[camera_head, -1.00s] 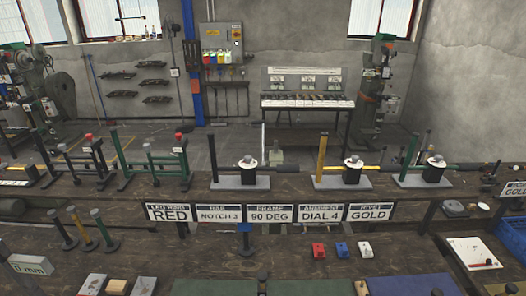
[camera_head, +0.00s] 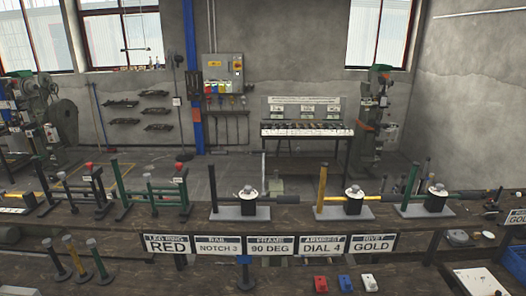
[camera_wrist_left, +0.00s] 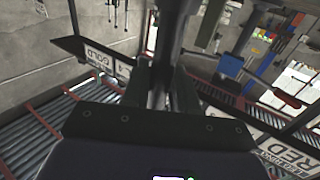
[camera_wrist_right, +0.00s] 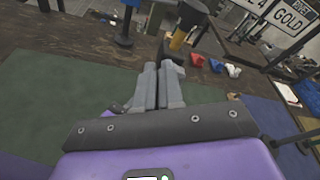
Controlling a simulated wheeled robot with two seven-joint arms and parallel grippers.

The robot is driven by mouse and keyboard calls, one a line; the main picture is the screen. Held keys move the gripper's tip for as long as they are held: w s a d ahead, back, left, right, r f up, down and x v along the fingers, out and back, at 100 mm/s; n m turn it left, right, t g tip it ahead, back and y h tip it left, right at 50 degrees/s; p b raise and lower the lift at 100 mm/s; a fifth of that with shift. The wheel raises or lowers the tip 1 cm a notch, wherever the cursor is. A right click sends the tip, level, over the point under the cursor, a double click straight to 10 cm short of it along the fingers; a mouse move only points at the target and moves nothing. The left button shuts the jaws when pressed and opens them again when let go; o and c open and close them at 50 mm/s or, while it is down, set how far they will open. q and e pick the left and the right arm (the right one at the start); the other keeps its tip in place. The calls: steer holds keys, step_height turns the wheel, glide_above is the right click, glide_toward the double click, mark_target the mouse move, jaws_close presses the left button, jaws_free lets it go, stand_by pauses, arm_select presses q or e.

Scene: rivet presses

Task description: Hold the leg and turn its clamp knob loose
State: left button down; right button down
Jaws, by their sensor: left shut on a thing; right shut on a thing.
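In the left wrist view, my left gripper (camera_wrist_left: 163,88) is shut on a dark upright bar (camera_wrist_left: 164,45), which looks like the leg. In the right wrist view, my right gripper (camera_wrist_right: 170,72) has its fingers close together at a black piece with a yellow band (camera_wrist_right: 180,40). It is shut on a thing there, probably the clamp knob. The gripped part is mostly hidden between the fingers. Neither gripper shows in the head view.
Sign boards (camera_head: 216,245) line the bench edge. Three posts (camera_head: 77,258) stand at the left, and a blue post (camera_head: 245,270) stands at front centre. A green mat (camera_wrist_right: 60,95) is clear below my right gripper.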

steer(key=shift+a, duration=0.15)
steer(key=s, duration=0.6)
steer(key=shift+a+r, duration=0.15)
steer(key=shift+r, duration=0.1)
stand_by(0.3)
steer(key=w+d+n+t+y, duration=0.1)
steer(key=w+d+t, duration=0.1)
steer(key=w, duration=0.4)
steer(key=shift+w+d+r+y, duration=0.2)
steer(key=shift+d+y, duration=0.2)
steer(key=shift+d, duration=0.45)
